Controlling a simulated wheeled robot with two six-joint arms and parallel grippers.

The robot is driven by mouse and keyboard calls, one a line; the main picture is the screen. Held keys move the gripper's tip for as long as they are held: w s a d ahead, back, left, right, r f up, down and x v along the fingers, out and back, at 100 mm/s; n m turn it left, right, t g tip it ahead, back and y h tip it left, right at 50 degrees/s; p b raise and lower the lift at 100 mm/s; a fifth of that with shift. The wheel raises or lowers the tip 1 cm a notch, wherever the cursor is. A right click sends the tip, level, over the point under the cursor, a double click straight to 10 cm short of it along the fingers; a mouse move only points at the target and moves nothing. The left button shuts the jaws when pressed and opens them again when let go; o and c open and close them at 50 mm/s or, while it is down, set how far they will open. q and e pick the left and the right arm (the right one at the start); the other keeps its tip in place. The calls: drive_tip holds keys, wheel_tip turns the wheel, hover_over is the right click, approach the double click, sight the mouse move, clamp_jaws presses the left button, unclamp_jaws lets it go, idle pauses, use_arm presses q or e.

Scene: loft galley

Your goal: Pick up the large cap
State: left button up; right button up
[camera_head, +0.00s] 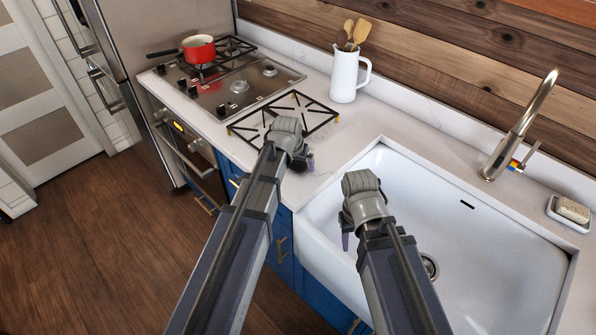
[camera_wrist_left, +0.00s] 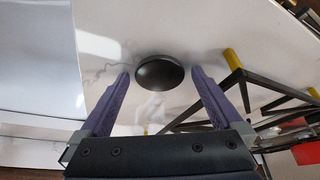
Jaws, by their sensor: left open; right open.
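The large cap (camera_wrist_left: 160,75), a round black disc, lies on the white counter in the left wrist view. My left gripper (camera_wrist_left: 160,90) is open, with its two purple fingers on either side of the cap's near edge. I cannot tell how high the fingers are above the counter. In the head view my left gripper (camera_head: 308,161) is over the counter near the sink, and the cap is hidden behind my wrist. My right gripper (camera_head: 346,240) is over the sink's left side, with its fingers mostly hidden by the wrist.
A loose black grate (camera_head: 328,110) with yellow feet lies on the counter, close right of the cap in the wrist view. The gas cooktop (camera_head: 225,95) bears a red pot (camera_head: 199,49). A white jug (camera_head: 345,77) holds utensils. The sink (camera_head: 470,240) is empty.

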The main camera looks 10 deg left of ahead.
sight(297, 166)
use_arm(q)
drive_tip(key=c, duration=1.3)
drive_tip(key=shift+r, duration=0.1)
wheel_tip(297, 166, up, 10)
drive_tip(key=p, duration=1)
